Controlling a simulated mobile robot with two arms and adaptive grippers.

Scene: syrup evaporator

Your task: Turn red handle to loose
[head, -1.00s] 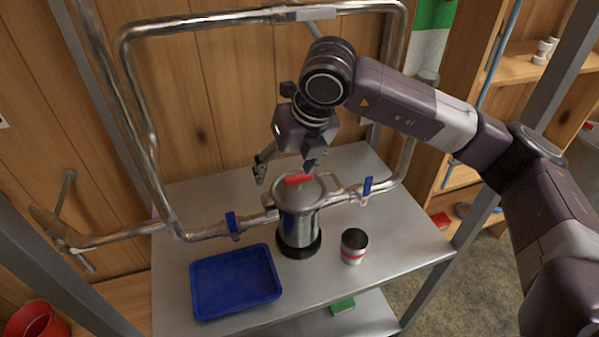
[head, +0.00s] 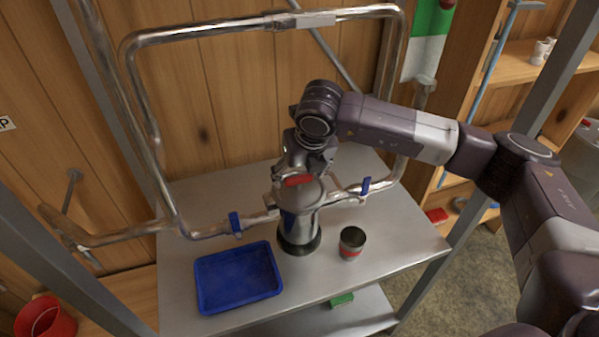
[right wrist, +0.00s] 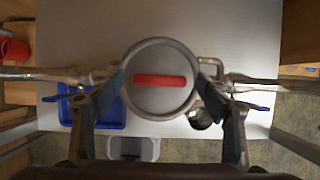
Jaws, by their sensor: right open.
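The red handle (head: 299,180) is a short bar on the round lid of a steel canister (head: 297,228) that stands on the metal table. In the right wrist view the red handle (right wrist: 160,81) lies crosswise at the centre of the grey lid (right wrist: 160,103). My right gripper (right wrist: 166,84) is open, with one finger to each side of the lid, and nothing is between the fingers but the lid and handle below. My left gripper is not in view.
Pipes with blue valve levers (head: 235,222) (head: 366,186) join the canister from both sides. A blue tray (head: 237,304) and a metal cup with a red band (head: 352,243) stand in front on the table (head: 412,240). A red bucket (head: 45,318) is at lower left.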

